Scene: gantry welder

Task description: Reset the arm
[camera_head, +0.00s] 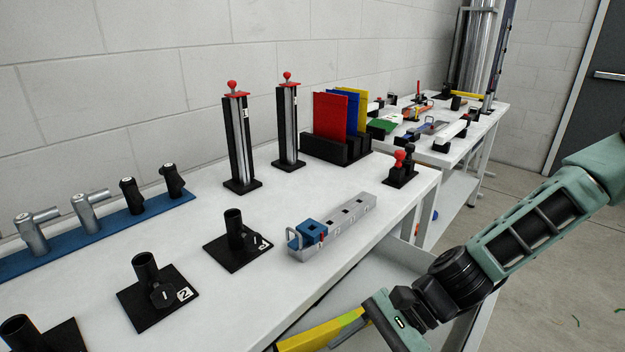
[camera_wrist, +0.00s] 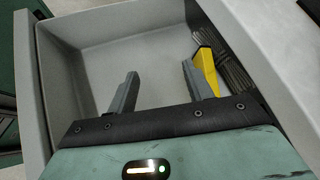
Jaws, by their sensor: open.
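My arm reaches in from the right in the head view, with its wrist low beside the front edge of the white table (camera_head: 190,290). My gripper (camera_wrist: 157,80) is open in the wrist view, its two dark grey fingers apart with nothing between them. It points into a grey open drawer or bin (camera_wrist: 130,30). A yellow piece (camera_wrist: 206,66) is right beside the right finger; I cannot tell whether they touch. A yellow-green piece (camera_head: 322,331) also shows beside my gripper body in the head view. The fingertips are not clear there.
The table holds numbered black stands (camera_head: 155,292), a grey block with a blue piece (camera_head: 340,225), two red-topped towers (camera_head: 240,140) and a rack of coloured plates (camera_head: 335,150). Thin rods (camera_wrist: 232,68) lie along the bin's right side. A second table (camera_head: 465,150) stands behind.

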